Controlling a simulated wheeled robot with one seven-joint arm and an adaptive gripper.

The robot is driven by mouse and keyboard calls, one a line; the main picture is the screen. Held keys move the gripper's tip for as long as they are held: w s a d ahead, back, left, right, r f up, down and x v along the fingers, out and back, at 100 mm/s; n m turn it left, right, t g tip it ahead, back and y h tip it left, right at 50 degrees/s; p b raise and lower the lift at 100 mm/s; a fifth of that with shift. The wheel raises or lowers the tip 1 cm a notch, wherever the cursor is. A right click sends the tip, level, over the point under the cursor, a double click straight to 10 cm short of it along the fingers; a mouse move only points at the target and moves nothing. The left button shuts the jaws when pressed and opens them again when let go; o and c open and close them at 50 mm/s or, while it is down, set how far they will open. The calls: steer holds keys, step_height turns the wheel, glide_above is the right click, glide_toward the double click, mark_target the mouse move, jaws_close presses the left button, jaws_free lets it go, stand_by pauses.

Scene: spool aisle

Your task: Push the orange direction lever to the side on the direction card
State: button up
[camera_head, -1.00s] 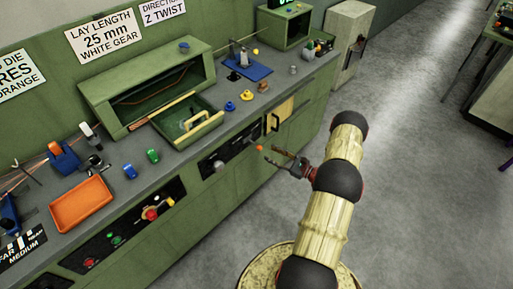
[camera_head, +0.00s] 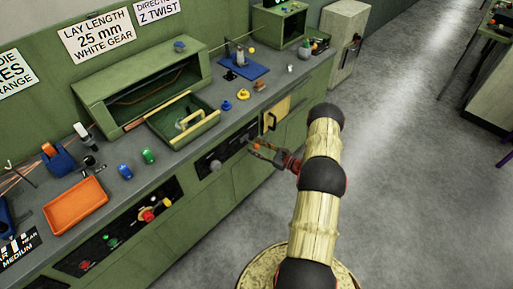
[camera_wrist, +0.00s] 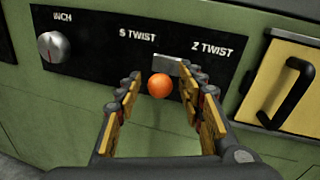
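The orange direction lever knob (camera_wrist: 160,86) shows in the wrist view on a black panel, under the gap between the S TWIST and Z TWIST labels. A grey metal piece (camera_wrist: 178,68) shows just above and right of the knob. My gripper (camera_wrist: 162,100) is open, with one finger on each side of the knob; I cannot tell whether either finger touches it. In the head view my gripper (camera_head: 256,147) is at the front face of the green bench. The direction card (camera_head: 162,8) on the wall reads Z TWIST.
A grey INCH knob (camera_wrist: 53,46) is left of the lever. A cream door with a black handle (camera_wrist: 288,92) is close on the right.

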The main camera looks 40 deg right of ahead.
steer(key=shift+c, duration=1.3)
jaws_close()
